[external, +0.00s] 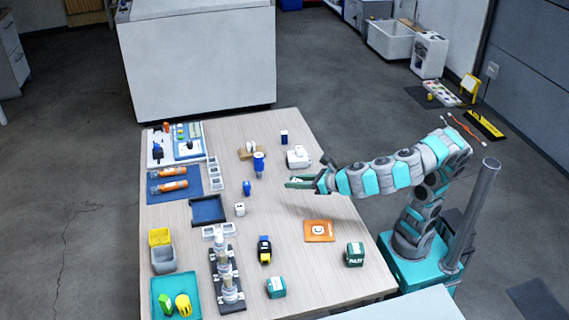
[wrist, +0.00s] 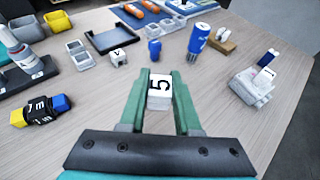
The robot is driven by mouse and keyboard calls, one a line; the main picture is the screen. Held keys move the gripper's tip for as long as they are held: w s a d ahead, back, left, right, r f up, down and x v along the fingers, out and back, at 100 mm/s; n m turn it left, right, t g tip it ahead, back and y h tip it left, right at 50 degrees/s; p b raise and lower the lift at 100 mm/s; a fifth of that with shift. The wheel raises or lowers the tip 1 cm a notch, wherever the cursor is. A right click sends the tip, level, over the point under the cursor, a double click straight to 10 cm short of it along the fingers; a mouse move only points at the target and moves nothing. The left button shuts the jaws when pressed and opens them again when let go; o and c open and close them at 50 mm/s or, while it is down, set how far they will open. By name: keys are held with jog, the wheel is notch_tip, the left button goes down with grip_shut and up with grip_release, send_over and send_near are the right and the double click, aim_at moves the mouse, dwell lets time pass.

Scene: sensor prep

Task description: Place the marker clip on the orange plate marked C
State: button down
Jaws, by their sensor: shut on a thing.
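My gripper (external: 300,182) hangs over the right half of the table, its green fingers pointing left. In the wrist view my gripper (wrist: 161,85) is shut on a white block marked 5 (wrist: 159,92). I cannot tell whether this block is the marker clip. In the external view the held block is hardly visible. An orange plate (external: 319,238) lies flat on the table, nearer the camera than my gripper and apart from it. It bears a white round mark; I cannot read a C. The plate is outside the wrist view.
A blue cylinder (external: 258,162), a small blue item (external: 247,188), a white cube (external: 240,209) and a white device (external: 298,158) stand around my gripper. A black-blue-yellow block (external: 264,252) and a green box (external: 355,254) flank the plate. Trays fill the table's left side.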

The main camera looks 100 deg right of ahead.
aim_at(317, 230)
jog(key=s+a+n+t+y+b, duration=0.2)
jog(key=s+a+n+y, duration=0.2)
jog(key=a, duration=0.7)
jog(key=shift+f+b, duration=0.75)
jog(key=shift+f, duration=3.35)
jog(key=shift+f, duration=0.1)
jog(key=c, duration=0.6)
grip_release()
